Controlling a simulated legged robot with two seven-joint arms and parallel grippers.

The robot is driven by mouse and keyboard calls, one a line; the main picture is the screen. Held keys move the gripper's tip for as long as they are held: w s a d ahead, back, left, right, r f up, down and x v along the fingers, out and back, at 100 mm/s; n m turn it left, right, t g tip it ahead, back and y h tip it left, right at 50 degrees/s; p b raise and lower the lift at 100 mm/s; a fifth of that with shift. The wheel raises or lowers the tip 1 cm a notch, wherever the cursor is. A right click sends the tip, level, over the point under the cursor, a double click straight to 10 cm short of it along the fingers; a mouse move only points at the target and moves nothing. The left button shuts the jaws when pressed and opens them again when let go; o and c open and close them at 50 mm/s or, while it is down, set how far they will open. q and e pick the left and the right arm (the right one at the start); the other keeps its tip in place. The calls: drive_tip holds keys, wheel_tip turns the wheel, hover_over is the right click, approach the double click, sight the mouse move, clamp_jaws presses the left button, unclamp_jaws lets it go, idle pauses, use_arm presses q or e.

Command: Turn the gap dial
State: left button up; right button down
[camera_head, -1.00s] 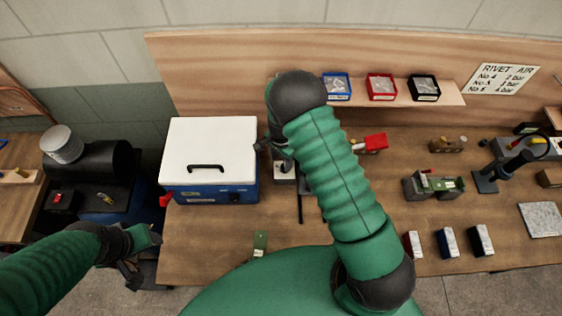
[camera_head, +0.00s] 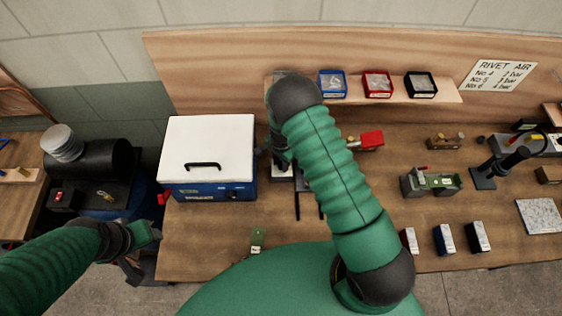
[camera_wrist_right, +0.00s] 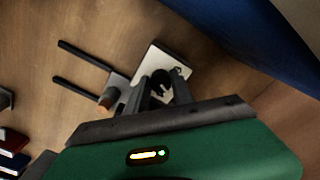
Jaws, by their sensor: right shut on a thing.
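A small fixture with a pale base plate (camera_wrist_right: 167,62) stands on the bench. Two dark parallel rods (camera_wrist_right: 83,70) and a brown knob (camera_wrist_right: 108,97) show on it in the wrist view. In the head view its pale base (camera_head: 283,173) is partly hidden by my right arm. My right gripper (camera_wrist_right: 164,88) is shut on a dark round part over the pale plate, which I take to be the gap dial; the fingers hide much of it. In the head view the right gripper (camera_head: 275,150) is dark and partly covered. My left gripper (camera_head: 138,258) hangs off the bench's left end, away from the fixture.
A white-lidded blue box (camera_head: 208,155) stands close left of the right gripper. A red-ended tool (camera_head: 370,140) lies right of my arm. Blue, red and black bins (camera_head: 377,84) sit on the shelf behind. Small blocks (camera_head: 444,240) stand at the front right.

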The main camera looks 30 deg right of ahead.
use_arm(q)
drive_tip(key=shift+d, duration=0.25)
use_arm(e)
drive_tip(key=shift+w+d+r, duration=0.1)
drive_tip(key=shift+w+d, duration=0.1)
drive_tip(key=shift+d, duration=0.1)
use_arm(q)
drive_tip(key=shift+a, duration=0.25)
use_arm(e)
drive_tip(key=shift+a, duration=0.15)
drive_tip(key=shift+w+r, duration=0.15)
drive_tip(key=c, duration=1.4)
unclamp_jaws()
drive_tip(key=shift+o, duration=1.4)
use_arm(q)
drive_tip(key=shift+w+d, duration=0.1)
drive_tip(key=shift+d, duration=0.25)
use_arm(e)
drive_tip(key=shift+d+f, duration=0.2)
